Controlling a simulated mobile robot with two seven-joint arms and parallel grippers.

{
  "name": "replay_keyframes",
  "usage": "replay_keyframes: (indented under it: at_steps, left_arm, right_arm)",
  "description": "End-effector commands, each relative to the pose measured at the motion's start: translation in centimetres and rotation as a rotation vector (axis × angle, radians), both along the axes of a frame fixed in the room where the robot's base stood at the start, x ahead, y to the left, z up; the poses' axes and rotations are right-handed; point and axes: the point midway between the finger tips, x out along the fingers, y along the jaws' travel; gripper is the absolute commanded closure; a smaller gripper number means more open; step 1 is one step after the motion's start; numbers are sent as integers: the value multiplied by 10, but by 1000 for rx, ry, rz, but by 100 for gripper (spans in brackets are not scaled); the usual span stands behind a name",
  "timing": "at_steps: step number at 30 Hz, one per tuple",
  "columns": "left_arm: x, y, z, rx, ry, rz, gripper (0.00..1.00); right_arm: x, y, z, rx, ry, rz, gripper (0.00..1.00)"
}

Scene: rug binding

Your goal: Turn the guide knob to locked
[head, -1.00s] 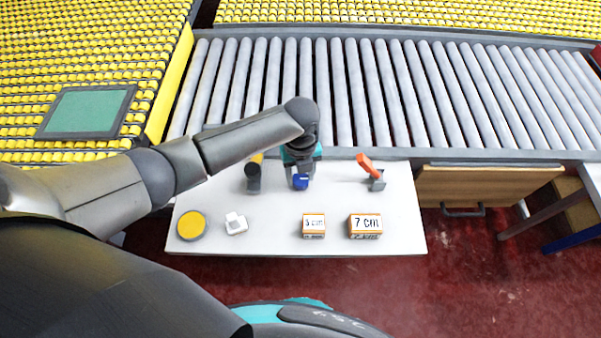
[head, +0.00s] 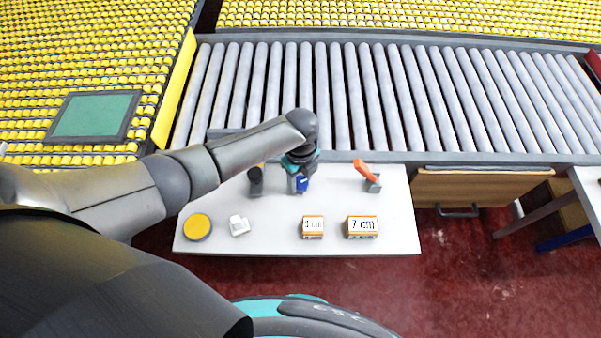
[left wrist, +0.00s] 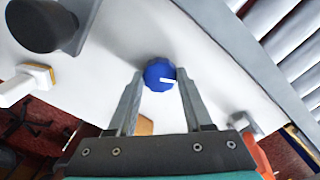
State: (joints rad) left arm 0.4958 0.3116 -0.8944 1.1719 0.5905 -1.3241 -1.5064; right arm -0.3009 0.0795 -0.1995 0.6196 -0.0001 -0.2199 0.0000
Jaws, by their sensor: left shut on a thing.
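The guide knob is a round blue knob (head: 302,184) near the back middle of the white table. The left wrist view shows the knob (left wrist: 158,72) with a white pointer line towards the right of the picture. Any locked or unlocked marks are not readable. My right gripper is in neither view.
On the white table (head: 270,240) are a yellow disc (head: 197,227), a small white part (head: 238,226), two labelled boxes (head: 313,227) (head: 361,227), an orange-handled clamp (head: 366,175) and a dark cylinder (head: 255,182). The roller conveyor (head: 400,100) runs behind. The table's front right is clear.

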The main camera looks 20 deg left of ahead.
Motion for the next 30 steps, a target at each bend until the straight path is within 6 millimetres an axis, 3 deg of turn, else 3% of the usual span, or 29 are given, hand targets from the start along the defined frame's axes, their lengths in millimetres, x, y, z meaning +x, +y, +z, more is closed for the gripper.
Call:
replay_keyframes:
  at_steps: [9,30]
  left_arm:
    - [0,0,3,1,1,306,100]
    - [0,0,2,1,-1,969,100]
  right_arm:
    - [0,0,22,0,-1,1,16]
    - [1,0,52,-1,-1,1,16]
